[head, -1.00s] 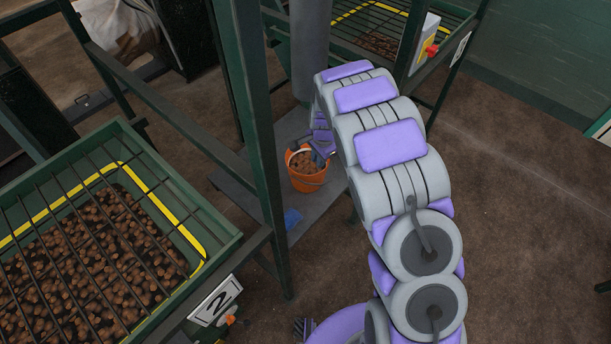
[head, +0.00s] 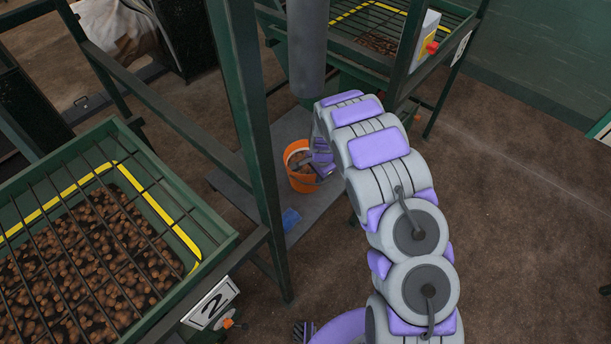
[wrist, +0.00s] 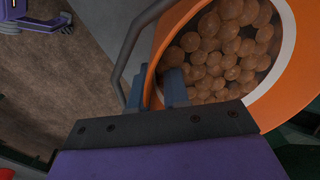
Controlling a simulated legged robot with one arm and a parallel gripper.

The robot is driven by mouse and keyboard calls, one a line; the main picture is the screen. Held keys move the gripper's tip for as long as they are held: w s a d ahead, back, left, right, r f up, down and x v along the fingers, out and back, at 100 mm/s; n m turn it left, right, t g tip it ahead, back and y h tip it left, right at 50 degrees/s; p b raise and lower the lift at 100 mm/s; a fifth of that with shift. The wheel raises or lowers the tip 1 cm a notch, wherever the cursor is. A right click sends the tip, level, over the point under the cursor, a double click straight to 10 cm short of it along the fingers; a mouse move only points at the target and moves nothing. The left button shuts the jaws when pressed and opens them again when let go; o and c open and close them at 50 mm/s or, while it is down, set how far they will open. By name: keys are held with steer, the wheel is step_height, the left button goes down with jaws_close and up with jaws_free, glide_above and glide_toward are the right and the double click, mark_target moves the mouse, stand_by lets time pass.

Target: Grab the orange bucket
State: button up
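The orange bucket (head: 303,182), filled with brown round lumps, stands on a grey platform below the hanging grey tube. My gripper (head: 322,160) is at its right side, partly hidden by my arm. In the wrist view, the bucket (wrist: 288,70) fills the right side. My gripper's two blue fingers (wrist: 158,90) are on either side of the bucket's rim, one outside and one over the inside. A narrow gap with the rim shows between them; I cannot tell whether they press on it. The grey handle (wrist: 128,50) curves beside the outer finger.
A green post (head: 244,120) stands left of the bucket. A green gridded bin (head: 218,240) with brown lumps is at the left, by a "2" sign (head: 210,303). The grey tube (head: 308,50) hangs above the bucket. Brown floor (head: 520,220) is open at the right.

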steer(key=shift+d+r, duration=0.1)
steer(key=shift+d, duration=0.1)
steer(key=shift+c, duration=0.5)
jaws_close()
steer(key=shift+a, duration=0.15)
stand_by(0.5)
